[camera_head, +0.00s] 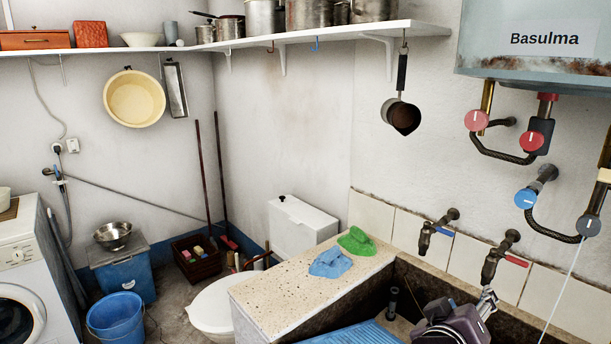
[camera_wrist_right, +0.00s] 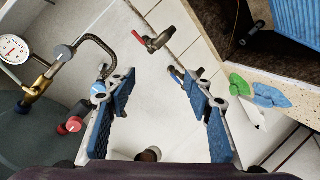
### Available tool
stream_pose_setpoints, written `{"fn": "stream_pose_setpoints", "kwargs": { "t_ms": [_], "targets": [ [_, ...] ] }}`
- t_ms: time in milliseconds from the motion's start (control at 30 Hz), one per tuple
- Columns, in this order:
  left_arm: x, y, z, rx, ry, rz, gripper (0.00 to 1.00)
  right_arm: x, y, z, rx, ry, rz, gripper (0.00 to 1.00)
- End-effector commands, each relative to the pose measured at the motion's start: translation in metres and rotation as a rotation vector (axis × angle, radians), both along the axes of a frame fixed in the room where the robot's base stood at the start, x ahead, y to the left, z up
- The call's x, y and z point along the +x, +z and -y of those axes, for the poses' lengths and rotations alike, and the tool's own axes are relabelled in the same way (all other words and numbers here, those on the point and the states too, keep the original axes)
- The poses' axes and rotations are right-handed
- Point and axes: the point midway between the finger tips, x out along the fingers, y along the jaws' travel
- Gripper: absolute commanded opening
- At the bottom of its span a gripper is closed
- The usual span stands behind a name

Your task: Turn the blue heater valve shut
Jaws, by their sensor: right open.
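The blue heater valve (camera_head: 525,199) is a round blue knob on a dark wall fitting, below the heater at the right of the head view. In the right wrist view a light blue part of it (camera_wrist_right: 98,89) shows at the left finger, which partly covers it. My right gripper (camera_head: 487,300) is low over the stone trough in the head view, below and left of the valve. In the wrist view its blue-padded fingers (camera_wrist_right: 157,98) are spread apart with nothing between them. My left gripper is in neither view.
Two red knobs (camera_head: 477,120) (camera_head: 533,141) sit above the blue valve, under the rusty heater (camera_head: 530,50). Two taps (camera_head: 437,232) (camera_head: 500,257) stick out over the trough (camera_head: 535,321). Blue and green cloths (camera_head: 330,262) (camera_head: 357,241) lie on the ledge.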

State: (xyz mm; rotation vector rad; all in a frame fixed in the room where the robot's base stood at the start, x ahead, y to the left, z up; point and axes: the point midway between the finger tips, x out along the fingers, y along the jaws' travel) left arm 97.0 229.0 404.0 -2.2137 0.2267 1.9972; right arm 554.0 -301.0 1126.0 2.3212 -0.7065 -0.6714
Motion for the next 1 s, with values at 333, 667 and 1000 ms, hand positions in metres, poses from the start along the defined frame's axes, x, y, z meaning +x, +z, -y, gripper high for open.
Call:
{"fn": "stream_pose_setpoints", "kwargs": {
  "t_ms": [333, 667, 1000],
  "targets": [
    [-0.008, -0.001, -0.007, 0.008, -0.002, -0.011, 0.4, -0.092, -0.186, -0.031, 0.338, 0.145, -0.333, 0.47],
    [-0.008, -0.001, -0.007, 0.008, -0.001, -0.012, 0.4, -0.222, -0.28, -0.077, 0.65, 0.204, -0.621, 0.47],
    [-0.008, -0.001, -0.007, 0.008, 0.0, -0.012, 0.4, -0.264, -0.343, -0.098, 0.767, 0.204, -0.747, 0.47]
  ]
}}
